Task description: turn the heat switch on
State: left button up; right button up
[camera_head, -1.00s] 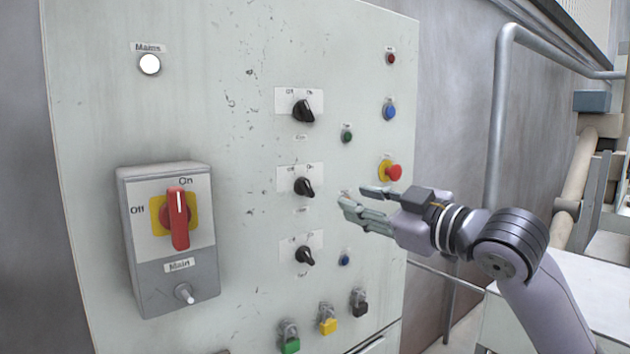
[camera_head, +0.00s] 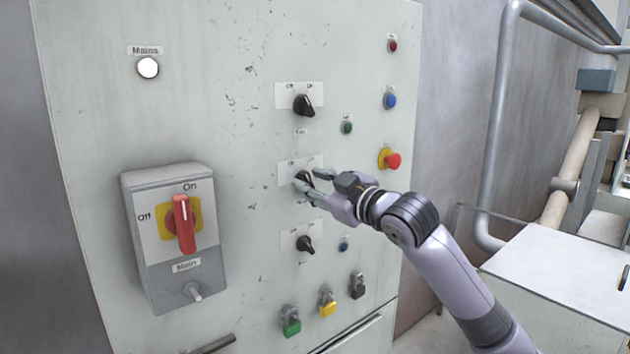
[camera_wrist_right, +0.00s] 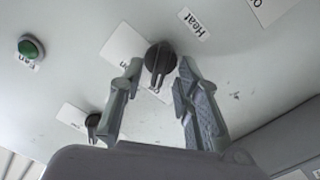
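The heat switch (camera_head: 301,178) is the black middle knob of a column of three on the pale panel, partly hidden by my right gripper in the head view. In the right wrist view the knob (camera_wrist_right: 160,58) shows beside its "Heat" label (camera_wrist_right: 193,24). My right gripper (camera_head: 307,181) is open at the knob. In the right wrist view its two fingers (camera_wrist_right: 160,72) lie on either side of the knob, with a gap visible to each; I cannot tell whether they touch it. My left gripper is not in view.
Other black knobs sit above (camera_head: 304,104) and below (camera_head: 305,244). A green button (camera_head: 347,127), a red emergency button (camera_head: 390,160) and a blue button (camera_head: 343,246) are to the right. The red main switch (camera_head: 183,222) is at left, with colored padlocks (camera_head: 327,303) below.

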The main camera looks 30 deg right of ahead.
jog(key=shift+c, duration=0.6)
grip_shut()
jog(key=shift+m, duration=0.4)
jog(key=m+p, duration=0.3)
jog(key=m, duration=0.2)
jog(key=shift+d+r+m, duration=0.1)
jog(key=shift+m, duration=0.2)
jog(key=m+p, duration=0.2)
jog(key=m, duration=0.1)
jog(key=shift+d+m+p, duration=0.15)
jog(key=shift+m+p, duration=0.5)
jog(key=shift+m, duration=0.65)
